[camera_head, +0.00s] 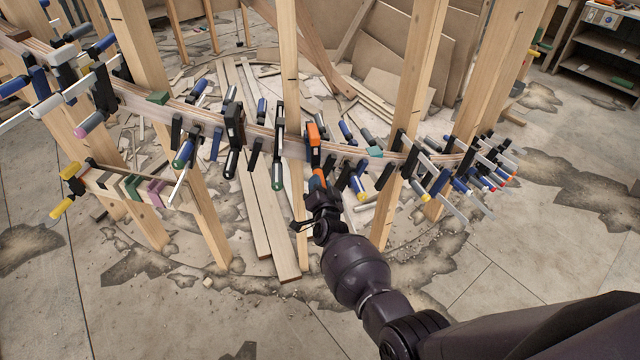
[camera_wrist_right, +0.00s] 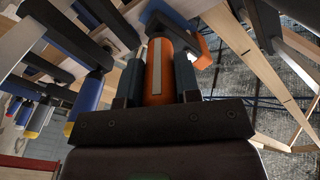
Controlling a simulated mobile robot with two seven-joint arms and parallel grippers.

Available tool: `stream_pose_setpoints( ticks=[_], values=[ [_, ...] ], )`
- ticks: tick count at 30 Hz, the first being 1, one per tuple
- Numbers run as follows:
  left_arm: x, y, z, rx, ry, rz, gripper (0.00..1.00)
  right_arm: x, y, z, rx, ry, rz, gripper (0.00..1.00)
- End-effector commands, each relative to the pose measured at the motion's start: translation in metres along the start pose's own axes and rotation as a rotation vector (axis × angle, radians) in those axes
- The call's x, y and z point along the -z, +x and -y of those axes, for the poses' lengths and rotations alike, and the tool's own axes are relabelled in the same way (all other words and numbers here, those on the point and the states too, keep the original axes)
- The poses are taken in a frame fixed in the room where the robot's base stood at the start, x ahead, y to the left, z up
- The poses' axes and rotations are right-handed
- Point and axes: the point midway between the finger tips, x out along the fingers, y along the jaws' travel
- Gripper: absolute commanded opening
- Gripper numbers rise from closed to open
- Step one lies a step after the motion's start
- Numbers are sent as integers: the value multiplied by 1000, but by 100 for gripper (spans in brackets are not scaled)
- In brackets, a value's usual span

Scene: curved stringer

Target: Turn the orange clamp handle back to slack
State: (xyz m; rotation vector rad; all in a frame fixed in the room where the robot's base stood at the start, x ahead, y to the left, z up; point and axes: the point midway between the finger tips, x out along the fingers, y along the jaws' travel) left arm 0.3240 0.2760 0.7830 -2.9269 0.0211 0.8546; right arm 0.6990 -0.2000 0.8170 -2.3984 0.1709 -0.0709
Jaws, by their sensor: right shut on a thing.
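The orange clamp (camera_head: 313,133) sits on the curved wooden stringer (camera_head: 268,138), near the middle of the head view. Its orange handle (camera_head: 318,181) hangs below the stringer. My right gripper (camera_head: 319,192) reaches up from below and is shut on that handle. In the right wrist view the orange handle (camera_wrist_right: 158,78), with a pale stripe along it, stands between the two fingers of my right gripper (camera_wrist_right: 157,88). An orange clamp part (camera_wrist_right: 200,48) shows just above and to the right of it. My left gripper is not in view.
Several clamps with blue, green and black handles line the stringer on both sides, some close to my gripper, such as a yellow-tipped one (camera_head: 358,185). Upright wooden posts (camera_head: 405,110) stand near my arm. Loose planks (camera_head: 262,210) lie on the floor behind.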

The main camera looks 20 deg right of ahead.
Motion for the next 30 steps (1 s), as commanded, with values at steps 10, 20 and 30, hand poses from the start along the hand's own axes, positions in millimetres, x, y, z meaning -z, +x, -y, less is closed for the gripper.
stream_pose_setpoints(
  ticks=[10,20,30],
  values=[
    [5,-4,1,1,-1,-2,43,1,0,0,0,-297,0,7],
    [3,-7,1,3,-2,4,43,0,0,0,1,-473,0,7],
    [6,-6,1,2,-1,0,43,1,0,-1,1,-529,-1,7]
  ],
)
